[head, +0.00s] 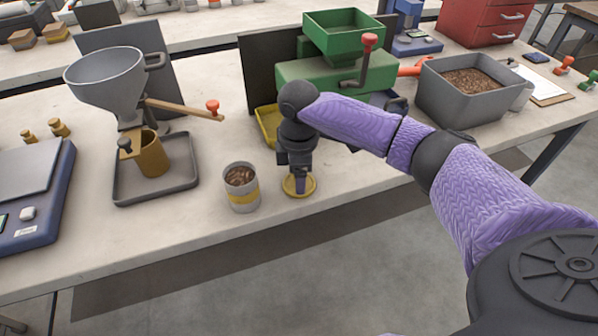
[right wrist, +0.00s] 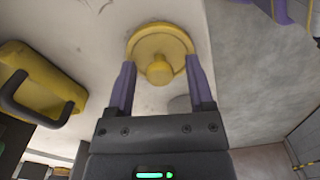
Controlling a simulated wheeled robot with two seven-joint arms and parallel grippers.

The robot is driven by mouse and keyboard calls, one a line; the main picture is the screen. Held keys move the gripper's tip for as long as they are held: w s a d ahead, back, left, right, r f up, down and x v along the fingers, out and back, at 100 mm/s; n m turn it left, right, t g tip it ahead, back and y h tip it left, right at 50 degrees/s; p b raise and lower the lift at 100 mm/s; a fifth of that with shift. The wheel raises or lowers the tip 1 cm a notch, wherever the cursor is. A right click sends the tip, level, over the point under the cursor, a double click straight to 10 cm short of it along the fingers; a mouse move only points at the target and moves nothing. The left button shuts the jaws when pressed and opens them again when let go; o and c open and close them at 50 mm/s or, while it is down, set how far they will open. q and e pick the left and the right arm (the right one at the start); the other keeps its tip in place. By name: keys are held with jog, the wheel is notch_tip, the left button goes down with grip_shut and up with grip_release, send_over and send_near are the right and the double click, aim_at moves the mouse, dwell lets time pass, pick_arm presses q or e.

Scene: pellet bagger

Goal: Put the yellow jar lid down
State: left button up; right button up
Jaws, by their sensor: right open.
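The yellow jar lid (head: 311,186) lies on the bench top near the front edge, just right of the jar (head: 241,198). In the right wrist view the lid (right wrist: 160,42) shows its round disc and knob. My right gripper (head: 299,184) is directly over the lid and points down. In the right wrist view its purple fingers (right wrist: 159,68) stand apart on either side of the knob, with gaps visible. The jar is open on top, grey with a yellow band, and holds brown pellets. My left gripper is not in view.
A grey hopper (head: 105,80) stands over a dark tray (head: 180,183) at left, beside a blue scale (head: 45,215). A green machine (head: 310,75) and yellow tray (head: 266,120) are behind my right arm. A grey bin (head: 475,107) of pellets stands at right. The bench's front edge is close.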

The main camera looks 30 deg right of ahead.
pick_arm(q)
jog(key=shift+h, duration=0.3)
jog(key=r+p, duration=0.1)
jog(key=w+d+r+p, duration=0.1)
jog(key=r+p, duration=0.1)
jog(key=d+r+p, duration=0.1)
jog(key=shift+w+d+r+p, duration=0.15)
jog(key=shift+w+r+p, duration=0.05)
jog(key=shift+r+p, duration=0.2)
pick_arm(e)
notch_tip(320, 180, up, 12)
